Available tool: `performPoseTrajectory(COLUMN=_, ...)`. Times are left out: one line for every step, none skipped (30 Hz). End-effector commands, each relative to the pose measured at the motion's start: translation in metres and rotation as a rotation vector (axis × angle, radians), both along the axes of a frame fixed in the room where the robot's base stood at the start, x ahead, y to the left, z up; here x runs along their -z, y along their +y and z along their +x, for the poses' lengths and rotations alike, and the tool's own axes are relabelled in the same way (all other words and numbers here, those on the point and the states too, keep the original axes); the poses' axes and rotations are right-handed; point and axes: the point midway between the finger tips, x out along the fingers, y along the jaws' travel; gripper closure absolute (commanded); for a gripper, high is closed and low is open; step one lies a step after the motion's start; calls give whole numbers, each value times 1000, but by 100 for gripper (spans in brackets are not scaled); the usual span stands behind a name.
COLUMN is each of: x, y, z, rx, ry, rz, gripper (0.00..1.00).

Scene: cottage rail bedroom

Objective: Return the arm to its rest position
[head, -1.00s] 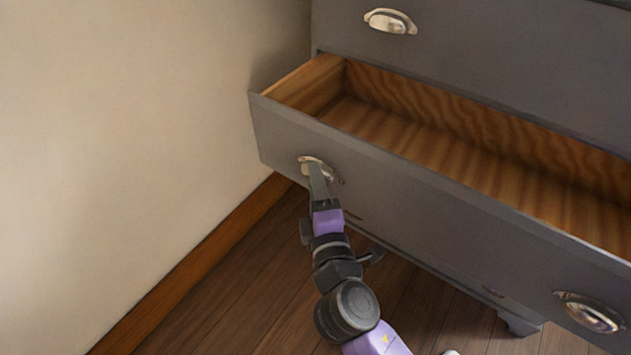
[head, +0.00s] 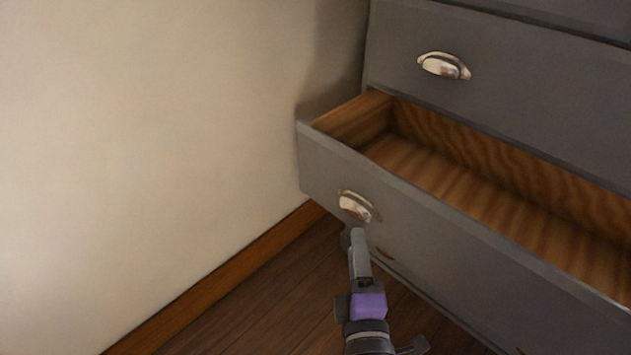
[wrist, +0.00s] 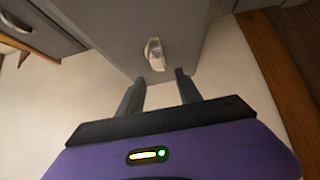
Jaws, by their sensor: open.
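My gripper (head: 356,238) is in the lower middle of the head view, just in front of and below the left cup handle (head: 356,206) of the open drawer. In the wrist view my gripper (wrist: 160,83) shows two separated fingers with nothing between them. The same handle (wrist: 154,54) shows beyond the fingertips, apart from them. My arm runs down to the bottom edge of the head view.
The grey dresser (head: 520,90) fills the right side, with an open, empty drawer (head: 470,190) jutting out. A closed drawer with a handle (head: 444,66) is above. A pale wall (head: 170,140) is at left. Wooden floor (head: 260,310) is clear below.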

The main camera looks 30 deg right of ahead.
Motion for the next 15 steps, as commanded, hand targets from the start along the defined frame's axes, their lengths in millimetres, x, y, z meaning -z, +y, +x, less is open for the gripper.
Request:
performPoseTrajectory(x=0, y=0, z=0, rx=0, ry=0, rz=0, gripper=58)
performPoseTrajectory(x=0, y=0, z=0, rx=0, ry=0, rz=0, gripper=58)
performPoseTrajectory(x=0, y=0, z=0, rx=0, ry=0, rz=1, gripper=58)
performPoseTrajectory(x=0, y=0, z=0, rx=0, ry=-2, rz=4, gripper=58)
performPoseTrajectory(x=-1, y=1, z=1, rx=-6, ry=-8, rz=10, gripper=58)
performPoseTrajectory(x=-1, y=5, z=3, rx=-24, ry=-18, rz=31, gripper=58)
performPoseTrajectory(x=-1, y=10, z=5, rx=-46, ry=-28, rz=59, gripper=58)
performPoseTrajectory(x=-2, y=15, z=7, rx=-67, ry=-39, rz=94, gripper=58)
performPoseTrajectory(x=-3, y=20, z=9, rx=-98, ry=-59, rz=147, gripper=58)
performPoseTrajectory(x=-3, y=25, z=9, rx=-124, ry=-71, rz=195, gripper=58)
performPoseTrajectory(x=-2, y=30, z=8, rx=-152, ry=-81, rz=250, gripper=58)
performPoseTrajectory(x=2, y=36, z=3, rx=-186, ry=-89, rz=332, gripper=58)
performPoseTrajectory(x=5, y=41, z=-2, rx=-213, ry=-96, rz=395, gripper=58)
performPoseTrajectory(x=8, y=45, z=-8, rx=-237, ry=-102, rz=463, gripper=58)
performPoseTrajectory(x=12, y=52, z=-18, rx=-268, ry=-109, rz=555, gripper=58)
